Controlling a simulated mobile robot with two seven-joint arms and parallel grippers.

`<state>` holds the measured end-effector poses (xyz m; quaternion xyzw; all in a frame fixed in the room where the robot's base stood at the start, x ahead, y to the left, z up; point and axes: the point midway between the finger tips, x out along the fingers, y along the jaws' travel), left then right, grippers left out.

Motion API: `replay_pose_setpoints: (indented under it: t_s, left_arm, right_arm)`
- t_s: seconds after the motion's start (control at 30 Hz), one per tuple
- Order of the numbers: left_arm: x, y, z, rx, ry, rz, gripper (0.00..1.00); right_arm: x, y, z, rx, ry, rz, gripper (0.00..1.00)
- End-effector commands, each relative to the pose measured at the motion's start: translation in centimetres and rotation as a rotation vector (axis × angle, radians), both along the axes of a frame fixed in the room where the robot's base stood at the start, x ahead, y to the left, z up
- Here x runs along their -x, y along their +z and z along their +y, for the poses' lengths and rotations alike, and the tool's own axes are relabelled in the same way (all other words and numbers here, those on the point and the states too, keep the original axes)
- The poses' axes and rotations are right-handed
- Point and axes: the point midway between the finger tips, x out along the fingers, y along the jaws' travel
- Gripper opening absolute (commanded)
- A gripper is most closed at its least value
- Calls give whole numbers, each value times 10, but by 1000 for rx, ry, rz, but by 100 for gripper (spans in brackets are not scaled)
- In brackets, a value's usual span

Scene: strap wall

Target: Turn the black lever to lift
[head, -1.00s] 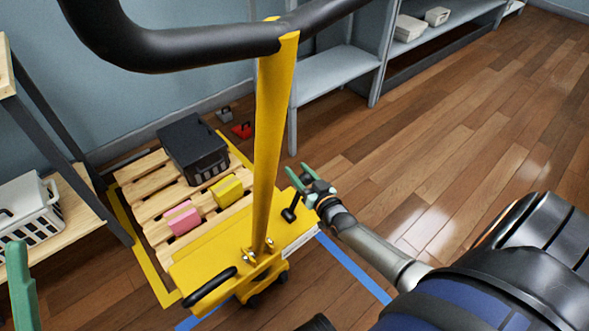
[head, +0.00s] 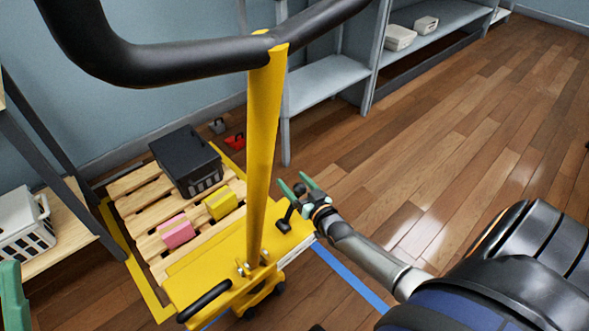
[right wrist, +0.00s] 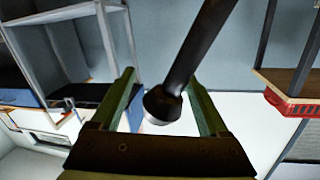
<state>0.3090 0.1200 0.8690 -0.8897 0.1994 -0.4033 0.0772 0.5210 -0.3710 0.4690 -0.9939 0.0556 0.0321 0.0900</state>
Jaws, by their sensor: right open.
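The black lever (head: 285,221) stands on the right side of the yellow truck's deck (head: 185,285), its knob (head: 299,189) raised. My right gripper (head: 293,182) is open at the knob. In the right wrist view the lever's dark rod (right wrist: 203,45) and rounded end (right wrist: 163,104) show between the two green fingers of the right gripper (right wrist: 160,84), with gaps on both sides. I cannot tell whether a finger touches it. Part of my left gripper (head: 12,295) shows at the lower left edge; its jaw state is unclear.
The yellow post (head: 264,140) with its black handlebar (head: 160,55) rises left of my right gripper. A wooden pallet (head: 150,215) carries a black crate (head: 186,160), a pink block (head: 175,231) and a yellow block (head: 220,204). Floor to the right (head: 470,130) is clear.

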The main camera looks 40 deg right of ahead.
Motion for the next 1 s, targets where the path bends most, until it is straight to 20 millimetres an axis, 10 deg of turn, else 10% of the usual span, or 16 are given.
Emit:
replay_pose_setpoints:
  t_s: [1.0]
  left_arm:
    - [1,48,6,-33,57,-44,50]
  right_arm:
    - [124,10,13,0,0,-1,78]
